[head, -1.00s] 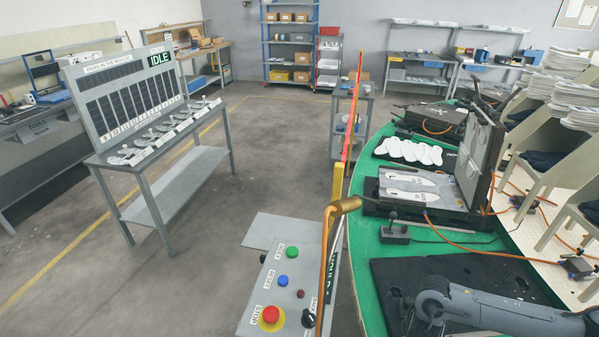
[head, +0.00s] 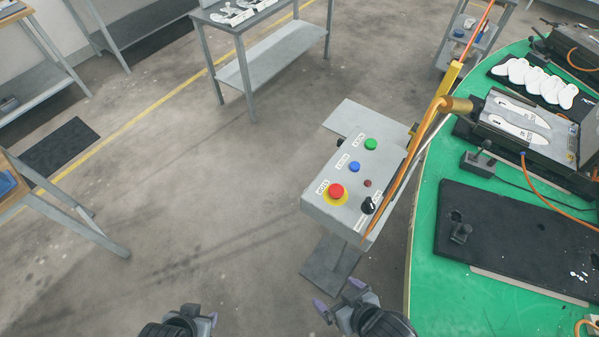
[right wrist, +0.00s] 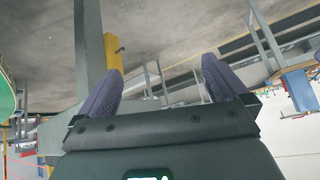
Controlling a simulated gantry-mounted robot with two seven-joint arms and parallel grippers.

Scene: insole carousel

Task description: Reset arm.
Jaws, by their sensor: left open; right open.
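My left gripper (head: 201,315) is at the bottom edge of the head view, over bare floor. Its purple fingertip shows and it is open, with nothing seen between the fingers. My right gripper (head: 339,295) is at the bottom middle, below the control box and left of the green table. Its two purple fingers are spread apart and empty. In the right wrist view the open fingers (right wrist: 161,78) show with floor and a grey post beyond them.
A grey control box (head: 322,208) with red, blue and green buttons stands just above my right gripper. The green carousel table (head: 427,240) fills the right, with a black plate (head: 510,240) and white insoles (head: 535,79) on it.

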